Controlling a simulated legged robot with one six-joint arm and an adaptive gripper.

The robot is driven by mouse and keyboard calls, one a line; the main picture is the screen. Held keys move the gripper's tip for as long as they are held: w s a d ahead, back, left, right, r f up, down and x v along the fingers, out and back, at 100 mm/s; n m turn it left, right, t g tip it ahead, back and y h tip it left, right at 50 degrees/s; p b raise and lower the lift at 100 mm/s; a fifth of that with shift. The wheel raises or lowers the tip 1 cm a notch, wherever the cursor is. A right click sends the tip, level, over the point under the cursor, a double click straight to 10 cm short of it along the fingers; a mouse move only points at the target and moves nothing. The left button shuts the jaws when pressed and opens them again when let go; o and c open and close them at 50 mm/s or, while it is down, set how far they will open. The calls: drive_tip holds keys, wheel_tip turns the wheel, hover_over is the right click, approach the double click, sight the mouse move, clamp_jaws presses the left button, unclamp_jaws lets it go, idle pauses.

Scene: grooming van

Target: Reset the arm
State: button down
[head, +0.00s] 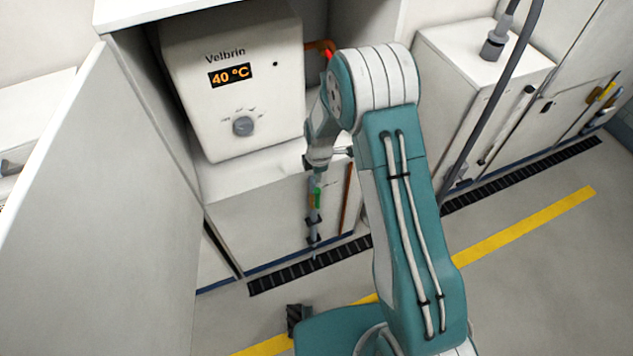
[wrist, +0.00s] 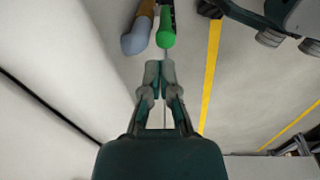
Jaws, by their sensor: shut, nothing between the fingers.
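My gripper (wrist: 160,72) shows in the wrist view with its two fingers together and nothing held between them. A bright green rounded handle (wrist: 166,38) is just past the fingertips in that view; I cannot tell whether they touch. A green piece (head: 317,196) also shows in the head view, below my wrist at the cabinet front. My arm is bent, its upper link rising from the base and its forearm folded down toward the cabinet. The fingers are hard to make out in the head view.
A white heater (head: 243,85) reading 40 °C stands in the open cabinet. A white door panel (head: 105,215) fills the left side. A grey-blue rounded end (wrist: 135,38) sits beside the green handle. A white cabinet (head: 480,70) with a hose stands right. Floor with a yellow line (head: 520,228) is clear at right.

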drive_tip(key=w+d+r, duration=0.2)
drive_tip(key=d, duration=0.5)
drive_tip(key=shift+d, duration=0.3)
drive_tip(key=shift+w+d, duration=0.1)
drive_tip(key=s+r+m+t, duration=0.1)
drive_tip(key=s+r+m, duration=0.2)
drive_tip(key=r, duration=0.5)
drive_tip(key=s+d+r+m+t, duration=0.1)
drive_tip(key=s+r+m, duration=0.2)
drive_tip(key=r, duration=0.5)
drive_tip(key=s+r+m+t, duration=0.1)
drive_tip(key=s+r+m, duration=0.2)
drive_tip(key=r, duration=0.5)
drive_tip(key=s+r+m, duration=0.3)
drive_tip(key=s, duration=0.3)
drive_tip(key=s+d+r+m+t, duration=0.1)
drive_tip(key=s+r+m, duration=0.2)
drive_tip(key=s, duration=0.4)
drive_tip(key=s+r+m+t, duration=0.1)
drive_tip(key=s+r+m, duration=0.3)
drive_tip(key=s, duration=0.3)
drive_tip(key=shift+s+d+m, duration=0.15)
drive_tip(key=shift+s+m, duration=0.05)
drive_tip(key=shift+m, duration=0.4)
drive_tip(key=shift+r, duration=0.1)
